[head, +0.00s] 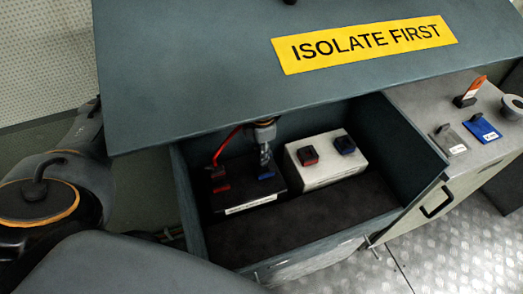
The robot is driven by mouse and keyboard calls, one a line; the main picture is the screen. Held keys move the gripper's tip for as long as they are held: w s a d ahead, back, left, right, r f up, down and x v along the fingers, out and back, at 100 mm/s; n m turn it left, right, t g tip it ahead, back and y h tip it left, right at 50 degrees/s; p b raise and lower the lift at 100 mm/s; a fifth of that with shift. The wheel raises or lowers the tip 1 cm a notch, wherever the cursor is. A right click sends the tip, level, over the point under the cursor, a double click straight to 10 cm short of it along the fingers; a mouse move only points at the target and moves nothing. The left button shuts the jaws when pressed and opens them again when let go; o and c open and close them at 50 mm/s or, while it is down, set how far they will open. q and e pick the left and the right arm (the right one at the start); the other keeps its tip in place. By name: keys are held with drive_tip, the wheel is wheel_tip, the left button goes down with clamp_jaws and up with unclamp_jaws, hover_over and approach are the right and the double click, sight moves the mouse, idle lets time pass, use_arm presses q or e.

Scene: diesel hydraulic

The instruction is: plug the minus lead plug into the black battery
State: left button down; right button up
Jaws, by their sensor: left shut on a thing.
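The black battery (239,193) stands at the left in the open drawer, with a pale label strip on its front edge. A red lead (227,142) runs down to a dark and red plug at its left side, by a red terminal (221,188). A blue piece (266,175) shows at its right side; I cannot tell if it is plug or terminal. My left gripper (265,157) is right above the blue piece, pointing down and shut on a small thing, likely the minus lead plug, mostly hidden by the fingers. My right gripper is not in view.
A white battery (326,173) with red and blue tops stands to the right of the black one. The drawer's wall (425,176) and the overhanging top (190,75) hem in the space. The drawer floor in front is bare. A right-hand counter (430,98) carries labelled plates and an orange-handled switch.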

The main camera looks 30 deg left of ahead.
use_arm(q)
drive_tip(key=shift+f+b, duration=1.15)
drive_tip(key=shift+f, duration=0.2)
drive_tip(key=c, duration=1)
unclamp_jaws()
wheel_tip(320, 180, up, 12)
